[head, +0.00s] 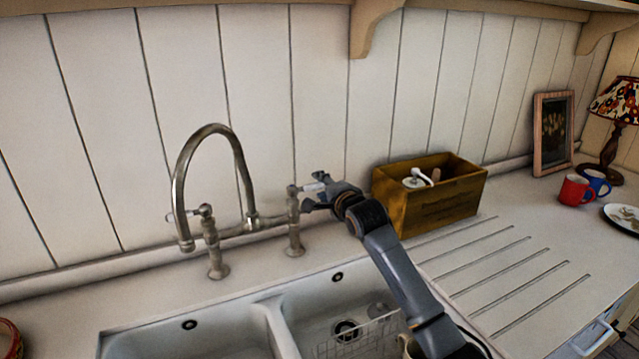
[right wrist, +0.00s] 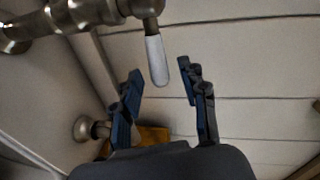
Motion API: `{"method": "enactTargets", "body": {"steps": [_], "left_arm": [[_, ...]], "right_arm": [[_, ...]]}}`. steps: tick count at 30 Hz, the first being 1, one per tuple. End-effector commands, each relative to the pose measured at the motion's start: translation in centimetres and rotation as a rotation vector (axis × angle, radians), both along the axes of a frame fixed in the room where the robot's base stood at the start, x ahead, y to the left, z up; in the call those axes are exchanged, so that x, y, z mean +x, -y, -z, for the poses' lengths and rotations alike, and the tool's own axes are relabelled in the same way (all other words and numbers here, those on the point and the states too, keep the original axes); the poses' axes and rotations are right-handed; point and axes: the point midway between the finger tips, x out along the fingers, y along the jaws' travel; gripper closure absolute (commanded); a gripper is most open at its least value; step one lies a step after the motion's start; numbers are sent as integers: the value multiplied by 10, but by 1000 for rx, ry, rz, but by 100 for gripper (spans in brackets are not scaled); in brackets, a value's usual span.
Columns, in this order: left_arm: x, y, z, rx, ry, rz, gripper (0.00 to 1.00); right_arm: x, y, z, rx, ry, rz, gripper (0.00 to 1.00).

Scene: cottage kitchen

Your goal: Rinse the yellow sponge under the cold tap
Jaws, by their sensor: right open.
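My right gripper (head: 312,194) is at the tap's right-hand valve. In the right wrist view its fingers (right wrist: 161,72) are open, with the valve's white lever (right wrist: 157,60) between or just beyond the fingertips; contact cannot be told. No water shows at the spout. I do not see the yellow sponge in either view. My left gripper is out of view.
A wooden box (head: 440,206) with a white-handled item stands right of the tap. A wire rack (head: 365,338) sits in the right basin. Red (head: 574,190) and blue mugs (head: 597,182), a plate (head: 624,217), a lamp and a frame stand far right. The grooved drainboard (head: 520,262) is clear.

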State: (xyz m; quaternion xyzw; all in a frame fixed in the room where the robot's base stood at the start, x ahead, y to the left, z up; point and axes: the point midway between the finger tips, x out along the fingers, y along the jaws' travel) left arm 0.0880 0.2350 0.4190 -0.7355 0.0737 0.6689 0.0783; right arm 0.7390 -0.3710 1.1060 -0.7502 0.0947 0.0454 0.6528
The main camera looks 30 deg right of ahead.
Motion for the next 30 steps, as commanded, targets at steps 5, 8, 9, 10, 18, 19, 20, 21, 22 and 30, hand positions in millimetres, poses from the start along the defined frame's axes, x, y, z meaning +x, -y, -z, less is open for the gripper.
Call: {"method": "enactTargets", "body": {"steps": [5,8,9,10,18,19,20,21,22,30], "left_arm": [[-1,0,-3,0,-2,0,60],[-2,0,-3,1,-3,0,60],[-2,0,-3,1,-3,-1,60],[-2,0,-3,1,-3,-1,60],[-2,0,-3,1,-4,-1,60],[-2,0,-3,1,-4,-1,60],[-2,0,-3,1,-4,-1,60],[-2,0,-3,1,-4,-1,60],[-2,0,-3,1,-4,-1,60],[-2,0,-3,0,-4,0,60]], "right_arm": [[15,1,2,0,0,0,57],[18,2,3,0,0,0,57],[18,2,4,0,0,0,57],[19,2,4,0,0,0,57],[19,2,4,0,0,0,69],[19,2,4,0,0,0,75],[18,2,4,0,0,0,82],[18,2,4,0,0,0,90],[18,2,4,0,0,0,96],[18,2,4,-1,-1,0,100]]}}
